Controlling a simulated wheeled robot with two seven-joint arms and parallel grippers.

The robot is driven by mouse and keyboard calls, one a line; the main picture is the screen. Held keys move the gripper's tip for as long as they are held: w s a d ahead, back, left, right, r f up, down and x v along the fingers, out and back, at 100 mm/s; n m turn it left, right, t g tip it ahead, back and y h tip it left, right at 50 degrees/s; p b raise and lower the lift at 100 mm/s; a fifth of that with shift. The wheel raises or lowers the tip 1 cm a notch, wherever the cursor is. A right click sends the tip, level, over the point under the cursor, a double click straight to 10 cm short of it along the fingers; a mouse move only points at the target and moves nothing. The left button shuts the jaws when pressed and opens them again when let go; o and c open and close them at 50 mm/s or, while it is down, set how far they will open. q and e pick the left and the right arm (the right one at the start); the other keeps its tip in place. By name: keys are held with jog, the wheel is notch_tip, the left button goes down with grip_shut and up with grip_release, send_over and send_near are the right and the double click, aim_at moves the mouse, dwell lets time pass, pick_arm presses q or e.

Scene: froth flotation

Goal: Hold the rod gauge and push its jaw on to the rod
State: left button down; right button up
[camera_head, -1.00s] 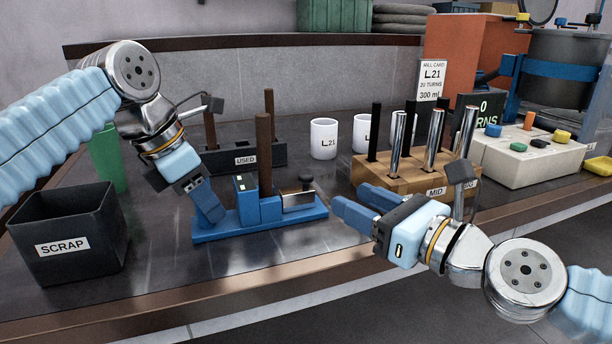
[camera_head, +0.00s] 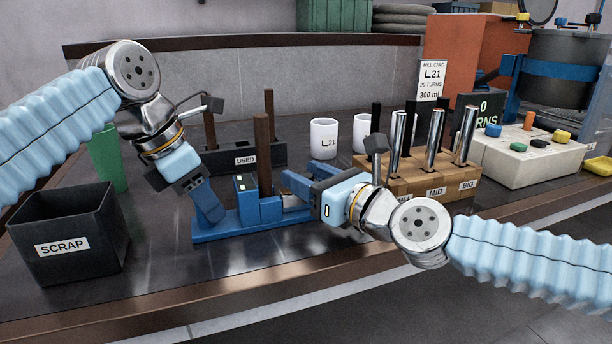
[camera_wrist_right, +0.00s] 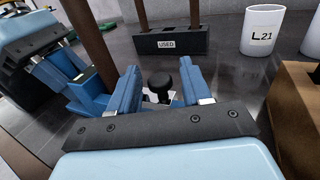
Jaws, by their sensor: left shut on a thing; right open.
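The blue rod gauge (camera_head: 228,232) lies on the bench, and a brown rod (camera_head: 263,150) stands upright in it beside its blue block. My left gripper (camera_head: 212,213) is shut on the gauge's left end. My right gripper (camera_head: 290,196) is open at the gauge's right end. In the right wrist view the black knob (camera_wrist_right: 160,82) of the sliding jaw sits between the open right fingers (camera_wrist_right: 160,92); I cannot tell whether they touch it. In the head view my right gripper hides the knob and most of the jaw.
A black USED rack (camera_head: 245,159) with brown rods stands behind the gauge. A SCRAP bin (camera_head: 70,235) is at left. White mugs (camera_head: 324,138) stand behind, and a wooden rack (camera_head: 430,187) with metal rods is to the right, close behind my right wrist. The front bench strip is clear.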

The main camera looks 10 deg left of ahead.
jog(key=shift+w+a, duration=0.1)
jog(key=shift+a, duration=0.1)
jog(key=shift+c, duration=0.4)
jog(key=c, duration=0.6)
jog(key=shift+s+a, duration=0.6)
jog(key=shift+a, duration=0.35)
jog(key=shift+c, duration=0.3)
jog(key=o, duration=0.7)
jog(key=shift+o, duration=0.2)
jog(key=shift+d, duration=0.1)
